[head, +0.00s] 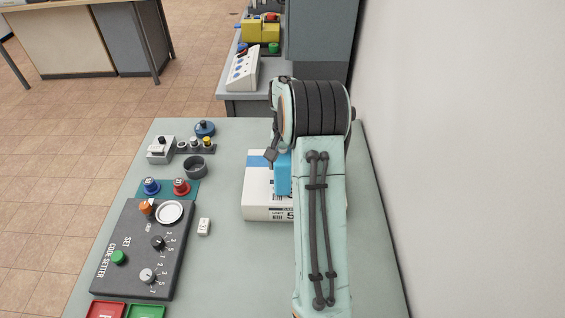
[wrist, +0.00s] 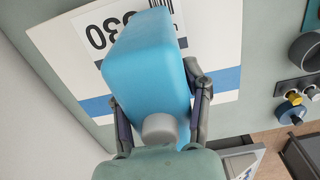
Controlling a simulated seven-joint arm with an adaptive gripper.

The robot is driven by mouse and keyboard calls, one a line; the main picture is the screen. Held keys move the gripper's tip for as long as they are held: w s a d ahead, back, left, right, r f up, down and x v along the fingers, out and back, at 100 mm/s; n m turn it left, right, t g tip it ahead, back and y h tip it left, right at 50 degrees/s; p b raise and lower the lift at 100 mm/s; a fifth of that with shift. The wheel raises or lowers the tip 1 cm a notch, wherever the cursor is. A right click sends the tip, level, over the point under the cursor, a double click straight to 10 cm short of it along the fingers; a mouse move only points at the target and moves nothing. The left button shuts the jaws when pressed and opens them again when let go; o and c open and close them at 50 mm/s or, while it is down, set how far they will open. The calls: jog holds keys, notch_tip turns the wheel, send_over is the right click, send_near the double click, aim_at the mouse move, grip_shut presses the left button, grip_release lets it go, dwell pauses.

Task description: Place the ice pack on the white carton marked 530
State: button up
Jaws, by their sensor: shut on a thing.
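The ice pack is a blue block with a grey cap; it shows in the wrist view (wrist: 150,70) and partly in the head view (head: 283,173). My gripper (wrist: 158,100) is shut on it, one finger on each side. The white carton (head: 262,204) lies flat on the table, partly hidden behind my arm in the head view. In the wrist view the carton (wrist: 62,48) carries a blue stripe and a label reading 530, partly covered by the ice pack. The ice pack is over the carton; I cannot tell whether they touch.
Left of the carton are a black code-setter panel (head: 128,250), a small white block (head: 204,227), a dark cup (head: 195,166), and blue and red knobs (head: 181,186). A wall (head: 450,150) runs along the right. Bare table (head: 225,270) lies in front of the carton.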

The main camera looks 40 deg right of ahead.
jog(key=shift+f, duration=0.25)
jog(key=o, duration=1.3)
notch_tip(320, 180, up, 12)
jog(key=shift+a+r, duration=0.2)
jog(key=shift+a, duration=0.05)
jog(key=s+a+r+n, duration=0.2)
jog(key=a, duration=0.4)
jog(key=s+a+r+n, duration=0.1)
jog(key=a+r, duration=0.1)
jog(key=a, duration=0.4)
jog(key=s+a+f+n, duration=0.1)
jog(key=s+a+n, duration=0.1)
jog(key=s+a, duration=0.3)
jog(key=s+a+f+n, duration=0.2)
jog(key=s+a, duration=0.4)
jog(key=s, duration=0.1)
jog(key=s+a+f+n, duration=0.2)
jog(key=s+a+n, duration=0.1)
jog(key=s+a, duration=0.2)
jog(key=shift+s+a+y, duration=0.2)
jog(key=shift+s, duration=0.35)
jog(key=shift+s+a+y, duration=0.2)
jog(key=shift+s, duration=0.3)
